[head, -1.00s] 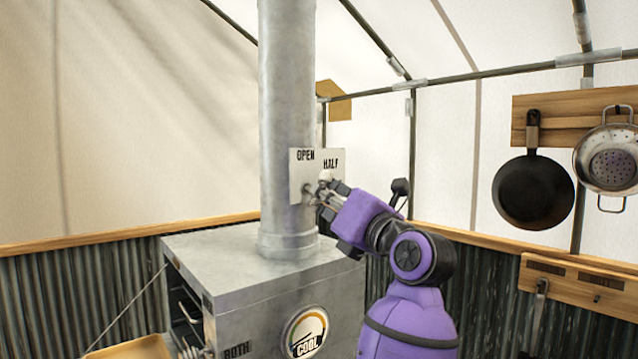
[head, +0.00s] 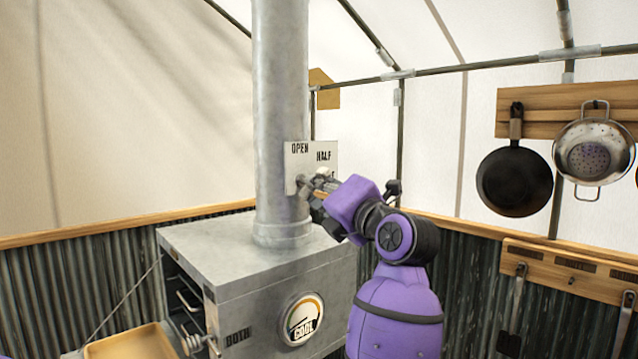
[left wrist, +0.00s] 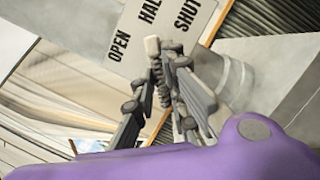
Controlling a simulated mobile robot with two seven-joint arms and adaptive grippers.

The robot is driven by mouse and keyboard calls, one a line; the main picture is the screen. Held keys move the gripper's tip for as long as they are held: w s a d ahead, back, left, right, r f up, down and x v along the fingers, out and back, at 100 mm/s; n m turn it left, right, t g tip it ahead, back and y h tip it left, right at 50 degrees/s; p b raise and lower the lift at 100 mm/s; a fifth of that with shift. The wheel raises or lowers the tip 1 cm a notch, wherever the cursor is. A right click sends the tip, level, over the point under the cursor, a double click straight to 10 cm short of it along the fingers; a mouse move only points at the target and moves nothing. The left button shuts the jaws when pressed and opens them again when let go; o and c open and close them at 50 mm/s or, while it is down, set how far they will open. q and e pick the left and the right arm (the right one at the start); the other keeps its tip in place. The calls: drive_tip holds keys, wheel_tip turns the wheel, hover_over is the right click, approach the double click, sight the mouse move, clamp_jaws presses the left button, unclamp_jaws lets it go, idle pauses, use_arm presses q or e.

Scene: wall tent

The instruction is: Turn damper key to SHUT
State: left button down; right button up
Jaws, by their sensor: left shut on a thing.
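The damper plate (head: 296,163) is a pale sign on the stovepipe (head: 281,110), marked OPEN and HALF; its lower right is partly covered by my gripper. The left wrist view shows the plate (left wrist: 170,35) with OPEN, HALF (partly cut off) and SHUT. The damper key (left wrist: 158,75) has a coiled metal handle and a pale knob at its end, in front of the plate. My left gripper (left wrist: 165,70) is shut on the key, one finger on each side of the coil. In the head view my left gripper (head: 312,188) hides most of the key, so its exact angle is unclear.
The stove (head: 265,275) stands below the pipe, with a round gauge (head: 303,318) and an open front on the left. A wooden tray (head: 130,345) is at lower left. A skillet (head: 515,180) and colander (head: 594,150) hang at right, above a utensil rack (head: 570,272).

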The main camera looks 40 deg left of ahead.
use_arm(q)
drive_tip(key=shift+r+m, duration=0.15)
drive_tip(key=shift+m, duration=0.85)
drive_tip(key=shift+t+h, duration=0.3)
drive_tip(key=shift+s+r+m+h, duration=0.1)
drive_tip(key=shift+m+h, duration=0.3)
drive_tip(key=shift+m, duration=1.7)
drive_tip(key=shift+m+h, duration=0.3)
drive_tip(key=shift+m, duration=0.6)
drive_tip(key=c, duration=1.7)
unclamp_jaws()
drive_tip(key=shift+c, duration=0.2)
